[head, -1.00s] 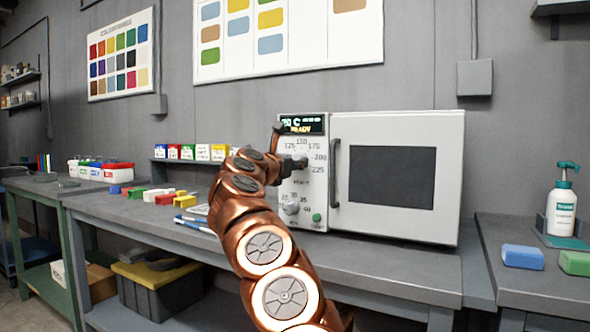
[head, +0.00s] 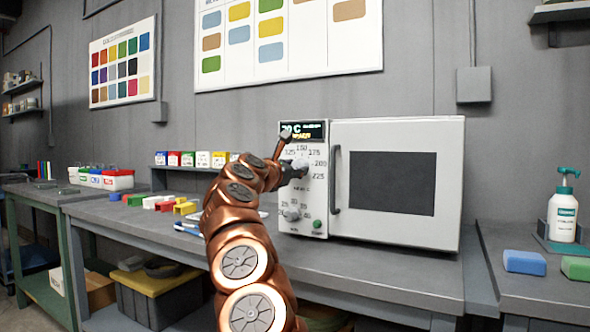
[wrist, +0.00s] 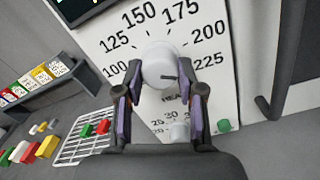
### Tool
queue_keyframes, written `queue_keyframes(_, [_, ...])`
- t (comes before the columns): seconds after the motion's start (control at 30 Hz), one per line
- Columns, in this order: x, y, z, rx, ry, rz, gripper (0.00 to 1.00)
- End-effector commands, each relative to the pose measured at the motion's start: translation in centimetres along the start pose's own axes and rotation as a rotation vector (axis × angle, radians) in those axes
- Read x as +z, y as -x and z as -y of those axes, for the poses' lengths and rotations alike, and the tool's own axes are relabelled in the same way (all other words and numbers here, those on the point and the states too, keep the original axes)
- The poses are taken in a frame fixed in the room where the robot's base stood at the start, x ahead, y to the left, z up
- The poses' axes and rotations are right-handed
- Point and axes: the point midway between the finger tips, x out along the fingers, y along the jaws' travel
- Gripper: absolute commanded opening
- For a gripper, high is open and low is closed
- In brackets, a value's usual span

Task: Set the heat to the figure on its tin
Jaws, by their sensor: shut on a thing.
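The grey oven (head: 455,160) stands on the bench with its door shut. Its heat dial (wrist: 200,62) is printed 100 to 225. My gripper (wrist: 160,90) is shut on the white heat knob (wrist: 158,62), one finger on each side. A short dark mark on the knob points to the right, but I cannot tell the exact figure. The display (head: 303,131) shows a C reading too small to read surely. Coloured tins (head: 203,159) with white labels stand on a small shelf left of the oven; they show in the wrist view (wrist: 40,75), their figures unreadable.
A smaller knob (wrist: 179,131) and a green button (wrist: 224,125) sit below the heat knob. The oven handle (head: 336,180) is right of the panel. Coloured blocks (head: 165,203) and a wire rack (wrist: 80,150) lie left.

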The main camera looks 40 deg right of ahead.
Motion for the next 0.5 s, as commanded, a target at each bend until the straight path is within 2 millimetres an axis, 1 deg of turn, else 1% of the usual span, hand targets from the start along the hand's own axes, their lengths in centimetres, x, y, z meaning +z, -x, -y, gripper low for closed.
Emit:
queue_keyframes(0.07, [-0.02,0.09,-0.21,0.005,0.0,0.0,0.03])
queue_keyframes(0.1, [-0.01,0.09,-0.2,0.005,0.0,0.0,0.39])
queue_keyframes(0.33, [0.01,0.04,-0.09,0.002,0.001,0.001,0.63])
queue_keyframes(0.5, [0.01,0.02,-0.05,0.001,0.001,0.001,0.64])
